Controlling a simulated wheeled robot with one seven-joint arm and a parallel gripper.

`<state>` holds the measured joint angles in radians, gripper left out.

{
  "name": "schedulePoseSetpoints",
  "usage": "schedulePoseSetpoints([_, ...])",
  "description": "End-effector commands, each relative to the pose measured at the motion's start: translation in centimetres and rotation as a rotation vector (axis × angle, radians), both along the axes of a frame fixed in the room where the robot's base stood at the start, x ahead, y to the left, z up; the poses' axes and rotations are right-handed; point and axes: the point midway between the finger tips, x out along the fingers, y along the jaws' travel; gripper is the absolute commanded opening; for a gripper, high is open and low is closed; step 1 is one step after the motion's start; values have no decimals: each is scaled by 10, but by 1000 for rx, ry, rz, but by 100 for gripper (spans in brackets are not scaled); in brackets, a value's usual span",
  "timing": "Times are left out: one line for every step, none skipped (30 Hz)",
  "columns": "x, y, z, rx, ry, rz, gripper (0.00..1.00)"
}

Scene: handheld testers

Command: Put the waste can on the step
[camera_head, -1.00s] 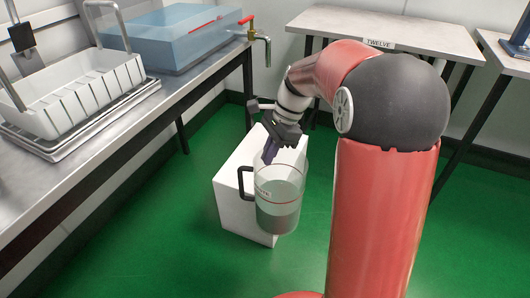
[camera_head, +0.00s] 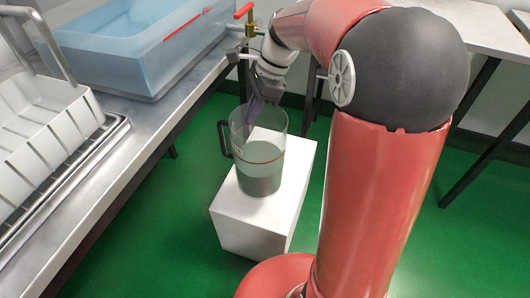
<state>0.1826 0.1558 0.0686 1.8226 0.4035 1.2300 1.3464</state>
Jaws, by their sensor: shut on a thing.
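The waste can (camera_head: 262,165) is a clear, jug-like vessel with a dark handle on its left and a grey-green lower part. It looks upright. My gripper (camera_head: 252,110) comes down from above at the can's rim, its purple-tinted fingers shut on the can's wall. The rim and wall partly overlap the fingertips, so the exact grip is hard to see. The step (camera_head: 245,228) is a white block on the green floor. The can's base appears over the step's top face; I cannot tell whether it touches it.
A steel bench (camera_head: 130,150) runs along the left, carrying a white ribbed rack (camera_head: 45,150) and a blue water tub (camera_head: 130,50). A brass tap with a red handle (camera_head: 244,12) is at the tub's end. A pale table (camera_head: 480,25) stands at the back right. Green floor lies open around the step.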

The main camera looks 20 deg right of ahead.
Motion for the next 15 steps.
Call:
schedulePoseSetpoints([0,0,-5,1,0,-1,0])
schedulePoseSetpoints([0,0,-9,1,1,-1,0])
schedulePoseSetpoints([-1,0,-16,2,3,-1,0])
schedulePoseSetpoints([-1,0,-20,1,3,-1,0])
schedulePoseSetpoints([0,0,-25,1,2,-1,0])
schedulePoseSetpoints([0,0,-30,2,3,-1,0])
schedulePoseSetpoints([0,0,-34,2,3,-1,0])
schedulePoseSetpoints([0,0,-38,2,1,-1,0])
schedulePoseSetpoints([0,0,-41,2,1,-1,0])
schedulePoseSetpoints([0,0,-43,2,1,0,0])
schedulePoseSetpoints([0,0,-45,2,0,0,0])
schedulePoseSetpoints([0,0,-47,2,0,0,0])
schedulePoseSetpoints([0,0,-49,2,0,0,0])
schedulePoseSetpoints([0,0,-51,2,0,0,0])
schedulePoseSetpoints([0,0,-56,2,1,-1,0])
